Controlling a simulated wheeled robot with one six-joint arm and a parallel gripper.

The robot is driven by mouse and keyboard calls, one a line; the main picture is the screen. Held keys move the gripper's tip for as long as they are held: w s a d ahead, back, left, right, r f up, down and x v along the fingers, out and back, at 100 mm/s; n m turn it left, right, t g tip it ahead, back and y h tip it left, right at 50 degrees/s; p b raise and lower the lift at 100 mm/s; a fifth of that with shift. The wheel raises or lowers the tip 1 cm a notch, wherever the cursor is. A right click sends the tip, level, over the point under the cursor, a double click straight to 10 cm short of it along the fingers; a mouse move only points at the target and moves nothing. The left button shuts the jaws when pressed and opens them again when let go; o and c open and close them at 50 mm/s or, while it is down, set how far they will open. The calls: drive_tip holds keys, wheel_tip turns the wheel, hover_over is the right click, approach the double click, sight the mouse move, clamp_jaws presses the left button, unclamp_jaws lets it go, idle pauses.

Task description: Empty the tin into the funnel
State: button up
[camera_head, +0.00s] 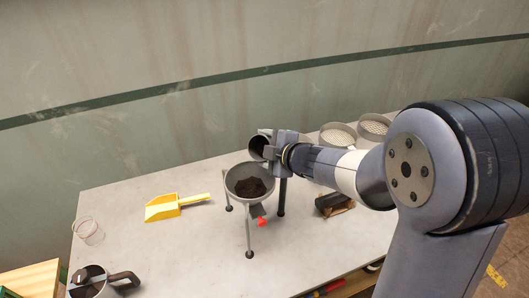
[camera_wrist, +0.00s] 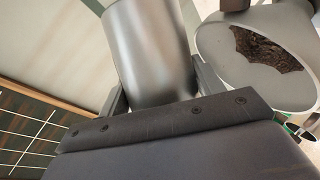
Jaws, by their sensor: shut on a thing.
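The grey metal tin (camera_head: 257,146) is held on its side above the back rim of the funnel (camera_head: 231,184). Its dark mouth faces left in the head view; whether anything is left inside cannot be told. My gripper (camera_head: 268,146) is shut on the tin, and its two fingers flank the tin's body in the wrist view (camera_wrist: 152,55). The funnel is a grey bowl on thin legs, with dark loose grains (camera_head: 251,187) in it. The funnel and grains (camera_wrist: 262,52) also show at the right of the wrist view.
A yellow scoop (camera_head: 172,207) lies left of the funnel. A red piece (camera_head: 262,221) shows under the funnel. Two round sieves (camera_head: 338,135) stand at the back right. A dark pot (camera_head: 88,284) and a wire coil (camera_head: 88,230) are at the left. The table's front middle is clear.

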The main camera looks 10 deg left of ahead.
sight(252, 150)
drive_tip(key=shift+s+a+f+n+t+b, duration=0.1)
drive_tip(key=shift+f+n+t+b, duration=0.3)
drive_tip(key=shift+b, duration=1.25)
drive_tip(key=shift+s+r+n+b, duration=0.1)
drive_tip(key=shift+n+b, duration=0.2)
drive_tip(key=shift+b, duration=0.75)
drive_tip(key=shift+a+r+n+t+b, duration=0.1)
drive_tip(key=shift+n+t+b, duration=0.2)
drive_tip(key=shift+b, duration=0.7)
drive_tip(key=b, duration=0.2)
drive_tip(key=s+f+n+t+b, duration=0.1)
drive_tip(key=b, duration=0.2)
drive_tip(key=shift+s+a, duration=0.25)
drive_tip(key=shift+a, duration=0.1)
drive_tip(key=shift+b, duration=0.6)
drive_tip(key=shift+s+r+n+t+h+b, duration=0.15)
drive_tip(key=shift+n+t+h+b, duration=0.25)
drive_tip(key=shift+b, duration=0.6)
drive_tip(key=shift+s+a+r+n+b, duration=0.15)
drive_tip(key=shift+n+b, duration=0.35)
drive_tip(key=shift+b, duration=0.55)
drive_tip(key=shift+s+n+t+b, duration=0.1)
drive_tip(key=shift+n+t+b, duration=0.25)
drive_tip(key=shift+b, duration=0.65)
